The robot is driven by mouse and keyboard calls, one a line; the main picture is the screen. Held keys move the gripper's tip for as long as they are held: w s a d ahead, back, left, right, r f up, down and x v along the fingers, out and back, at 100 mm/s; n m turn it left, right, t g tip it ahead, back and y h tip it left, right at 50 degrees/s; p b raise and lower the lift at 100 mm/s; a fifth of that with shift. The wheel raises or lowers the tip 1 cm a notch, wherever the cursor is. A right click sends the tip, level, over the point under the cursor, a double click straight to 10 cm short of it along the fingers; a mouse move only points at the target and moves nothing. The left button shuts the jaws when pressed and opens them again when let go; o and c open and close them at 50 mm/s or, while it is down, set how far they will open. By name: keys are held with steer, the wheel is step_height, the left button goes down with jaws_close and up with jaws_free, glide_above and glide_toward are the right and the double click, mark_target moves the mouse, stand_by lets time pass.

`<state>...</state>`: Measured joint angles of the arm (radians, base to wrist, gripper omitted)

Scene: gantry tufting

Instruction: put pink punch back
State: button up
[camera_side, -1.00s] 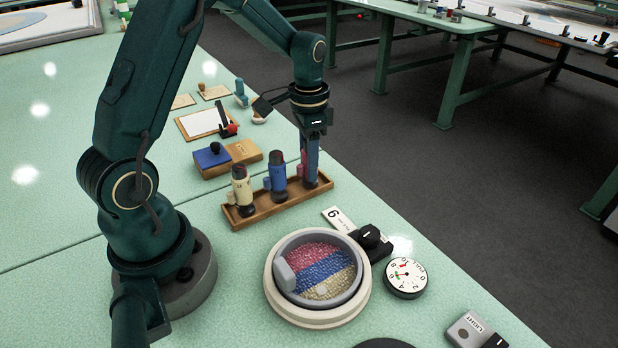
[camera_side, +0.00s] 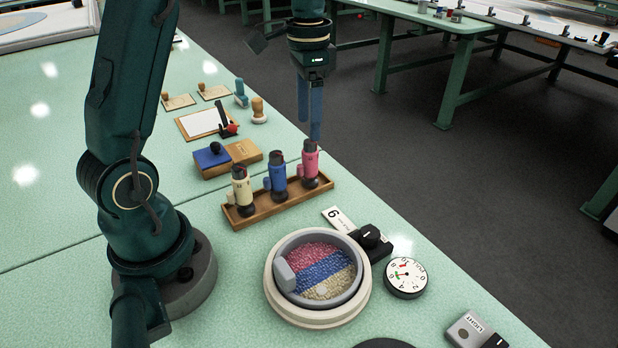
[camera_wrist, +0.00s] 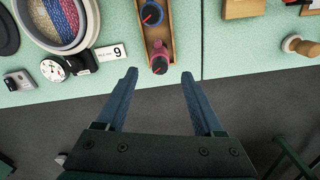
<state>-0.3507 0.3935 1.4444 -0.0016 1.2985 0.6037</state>
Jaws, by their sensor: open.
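The pink punch (camera_side: 310,160) stands upright at the right end of the wooden rack (camera_side: 241,221), beside the blue punch (camera_side: 277,172) and the cream punch (camera_side: 240,187). In the wrist view the pink punch (camera_wrist: 159,62) shows from above at the end of the rack, beyond my fingertips. My gripper (camera_side: 315,138) is raised above and just behind the pink punch, apart from it. In the wrist view my gripper (camera_wrist: 159,75) is open, with nothing between its fingers.
A round hoop (camera_side: 320,318) with pink, blue and cream tufting sits in front of the rack. Stamps and a blue-topped box (camera_side: 245,152) lie behind.

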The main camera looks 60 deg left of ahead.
step_height(320, 180, up, 2)
steer(key=shift+d+r, duration=0.1)
steer(key=shift+r, duration=0.05)
steer(key=s+d+n+t, duration=0.2)
steer(key=s+d+t, duration=0.3)
steer(key=s+d, duration=0.5)
steer(key=s, duration=0.4)
steer(key=shift+d+n+t, duration=0.25)
steer(key=shift+n+t, duration=0.05)
steer(key=shift+n, duration=0.1)
